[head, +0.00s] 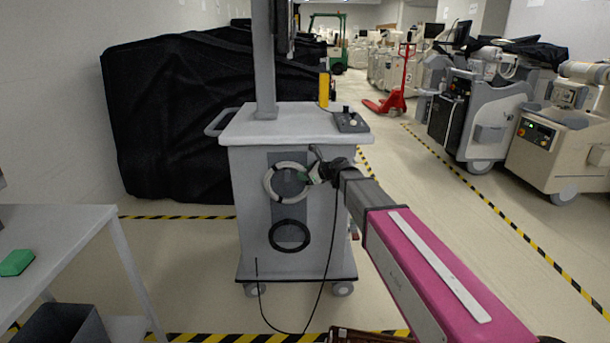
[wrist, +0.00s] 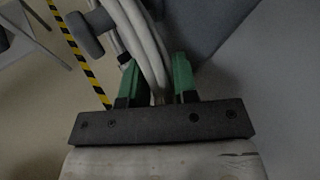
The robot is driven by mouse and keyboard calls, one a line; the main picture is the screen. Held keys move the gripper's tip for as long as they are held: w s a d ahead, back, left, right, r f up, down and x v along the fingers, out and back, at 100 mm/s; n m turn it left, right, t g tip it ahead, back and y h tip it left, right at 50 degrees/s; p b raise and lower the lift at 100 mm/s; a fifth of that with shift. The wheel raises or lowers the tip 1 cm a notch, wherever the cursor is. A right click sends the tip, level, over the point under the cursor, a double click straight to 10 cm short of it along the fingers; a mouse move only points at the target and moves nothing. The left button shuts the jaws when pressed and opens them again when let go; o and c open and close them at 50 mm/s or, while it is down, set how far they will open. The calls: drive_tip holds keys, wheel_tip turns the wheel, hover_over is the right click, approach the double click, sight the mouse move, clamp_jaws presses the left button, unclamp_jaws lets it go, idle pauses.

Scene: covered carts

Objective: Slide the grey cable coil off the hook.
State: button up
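The grey cable coil (head: 268,184) hangs on the front panel of the white cart, above a black ring-shaped coil (head: 275,238). My gripper (head: 309,174) is at the coil's right side. In the wrist view, the coil's pale strands (wrist: 147,42) run between the green fingers of my gripper (wrist: 158,84), filling the gap, and the fingers look shut on them. A dark grey peg with a rounded end (wrist: 88,38), apparently the hook, is close to the strands at upper left. Where the coil rests on it is not clear.
The cart (head: 290,126) carries a post and a small control box (head: 350,122). A thin black cable hangs from near my gripper to the floor. A table (head: 60,222) with a green block (head: 17,263) stands at left. A black-covered object (head: 165,120) is behind.

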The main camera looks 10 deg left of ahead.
clamp_jaws()
drive_tip(key=shift+r, duration=0.6)
drive_tip(key=shift+s, duration=0.15)
drive_tip(key=s+d, duration=0.2)
drive_tip(key=s, duration=0.7)
drive_tip(key=shift+s+d, duration=0.15)
drive_tip(key=shift+s, duration=0.1)
idle(0.6)
